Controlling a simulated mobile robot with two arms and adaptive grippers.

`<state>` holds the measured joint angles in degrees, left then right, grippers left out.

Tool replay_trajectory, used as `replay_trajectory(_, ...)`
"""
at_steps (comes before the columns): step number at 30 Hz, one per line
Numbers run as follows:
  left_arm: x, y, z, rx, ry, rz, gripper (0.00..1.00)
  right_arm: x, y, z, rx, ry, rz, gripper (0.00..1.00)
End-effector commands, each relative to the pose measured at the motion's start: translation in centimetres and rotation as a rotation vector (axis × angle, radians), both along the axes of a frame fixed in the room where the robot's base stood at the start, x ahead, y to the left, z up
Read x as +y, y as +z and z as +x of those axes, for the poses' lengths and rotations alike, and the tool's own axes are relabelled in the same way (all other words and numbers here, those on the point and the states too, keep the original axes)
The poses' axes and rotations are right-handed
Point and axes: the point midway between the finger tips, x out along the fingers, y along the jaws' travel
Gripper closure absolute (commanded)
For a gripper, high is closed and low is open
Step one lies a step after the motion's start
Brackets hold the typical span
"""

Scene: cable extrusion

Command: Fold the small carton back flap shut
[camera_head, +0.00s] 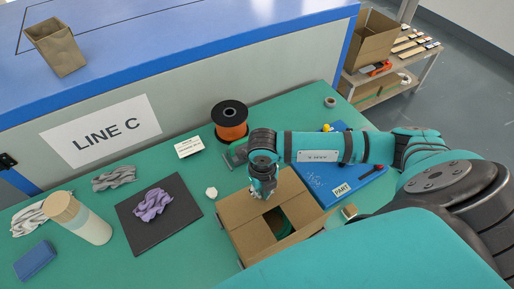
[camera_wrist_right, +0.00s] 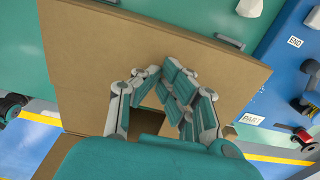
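The small brown carton (camera_head: 240,212) stands on the green work surface, partly open at the top. Something green shows in its dark opening. My right gripper (camera_head: 264,192) is over its far side, pointing down. In the right wrist view, a broad cardboard panel (camera_wrist_right: 90,50), apparently the back flap, spreads beyond the gripper (camera_wrist_right: 163,72). Its fingertips are together with nothing seen between them. They overlap the panel in the picture; I cannot tell whether they touch it or its exact tilt. My left gripper is not in view.
A blue board (camera_head: 345,190) with a PART label lies right of the carton. An orange spool (camera_head: 231,128) stands behind it. A low wall with a blue ledge (camera_head: 180,50) bounds the back.

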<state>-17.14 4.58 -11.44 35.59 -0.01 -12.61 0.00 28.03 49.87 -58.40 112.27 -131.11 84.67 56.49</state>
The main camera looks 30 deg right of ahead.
Motion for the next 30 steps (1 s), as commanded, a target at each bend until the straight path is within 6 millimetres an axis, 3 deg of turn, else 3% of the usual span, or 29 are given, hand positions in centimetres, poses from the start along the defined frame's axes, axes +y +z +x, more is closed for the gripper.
replay_trajectory(1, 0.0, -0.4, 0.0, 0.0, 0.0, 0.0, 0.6, 0.0, -0.9, -0.2, 0.007, -0.001, -0.001, 1.0)
replay_trajectory(14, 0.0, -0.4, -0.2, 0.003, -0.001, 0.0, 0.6, 0.1, -1.1, -0.6, 0.016, 0.001, 0.0, 1.0)
replay_trajectory(30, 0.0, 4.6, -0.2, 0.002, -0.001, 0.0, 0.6, 0.0, 6.3, -0.3, 0.008, 0.001, -0.001, 1.0)
